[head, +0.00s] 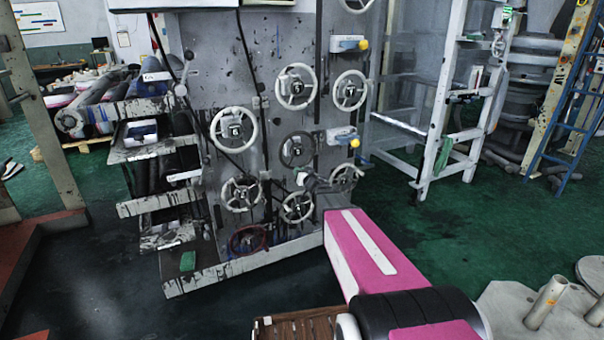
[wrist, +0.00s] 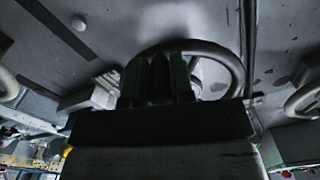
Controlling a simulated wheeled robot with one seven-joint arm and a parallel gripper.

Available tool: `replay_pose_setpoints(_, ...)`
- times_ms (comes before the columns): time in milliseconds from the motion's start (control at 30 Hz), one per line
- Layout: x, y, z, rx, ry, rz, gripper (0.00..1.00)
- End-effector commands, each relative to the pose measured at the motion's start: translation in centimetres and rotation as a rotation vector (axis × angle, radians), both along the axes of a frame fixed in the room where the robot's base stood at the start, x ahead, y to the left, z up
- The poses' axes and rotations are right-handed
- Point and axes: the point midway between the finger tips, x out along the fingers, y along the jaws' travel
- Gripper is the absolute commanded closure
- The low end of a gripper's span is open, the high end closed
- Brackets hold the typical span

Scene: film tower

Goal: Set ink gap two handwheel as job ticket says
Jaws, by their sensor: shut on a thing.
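A grey, ink-spattered machine panel (head: 267,60) carries several handwheels, most with pale rims. In the wrist view my gripper (wrist: 158,85) is shut at a dark-rimmed handwheel (wrist: 225,58). The rim curves behind and beside the fingers; the fingers hide part of the wheel, and whether they grip rim or hub is unclear. In the head view a dark grey handwheel (head: 298,150) sits mid-panel, and a pale one (head: 346,178) is lower right. My gripper shows small between them, and which wheel it holds is hard to tell there. No ticket text or wheel label is readable.
White boxes with yellow knobs, one upper (head: 347,43) and one lower (head: 342,136), jut from the panel's right. A red handwheel (head: 249,239) is at the bottom. A white frame (head: 430,145) stands to the right.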

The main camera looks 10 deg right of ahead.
Motion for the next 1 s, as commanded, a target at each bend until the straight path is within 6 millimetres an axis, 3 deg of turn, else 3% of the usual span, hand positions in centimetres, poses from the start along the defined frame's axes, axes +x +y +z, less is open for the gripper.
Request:
replay_pose_setpoints(600, -1.5, 4.3, 1.8, 0.531, 0.172, 0.002, 1.0)
replay_pose_setpoints(1000, -1.9, 5.9, 3.6, 0.804, 0.26, 0.002, 1.0)
